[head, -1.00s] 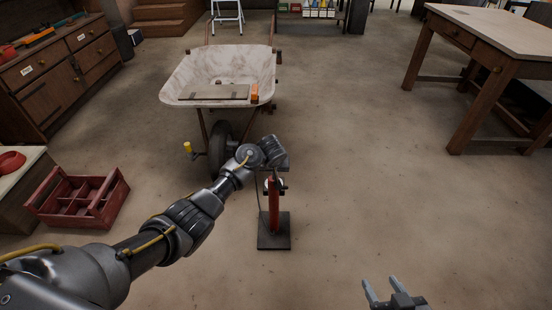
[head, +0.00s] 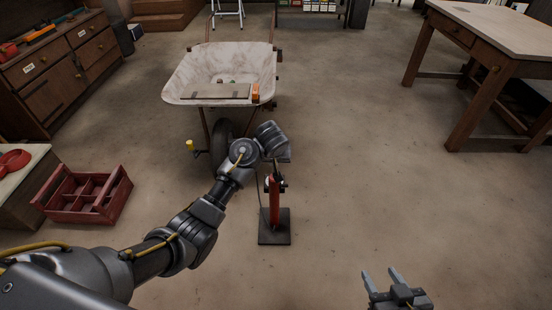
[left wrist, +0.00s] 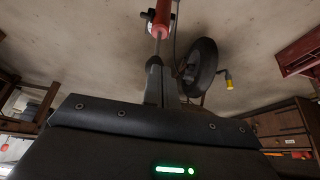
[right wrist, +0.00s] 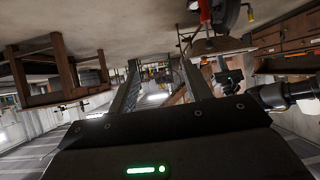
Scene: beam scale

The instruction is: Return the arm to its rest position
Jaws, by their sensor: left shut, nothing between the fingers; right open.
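My left arm (head: 205,215) reaches in from the left in the head view, its wrist just above a red post (head: 274,205) on a dark square base (head: 274,236). The left fingers are hidden there. In the left wrist view my left gripper (left wrist: 155,62) is shut and empty, its tips pointing toward the red post (left wrist: 161,18); whether they touch the thin rod below it I cannot tell. My right gripper (head: 382,273) is open and empty at the bottom right of the head view. Its spread fingers also show in the right wrist view (right wrist: 160,70).
A wheelbarrow (head: 185,75) with a board (head: 215,91) and an orange block (head: 256,92) stands behind the post. A red divided crate (head: 88,210) lies at left, near drawers (head: 50,80). A wooden table (head: 490,75) stands at right. The floor between is clear.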

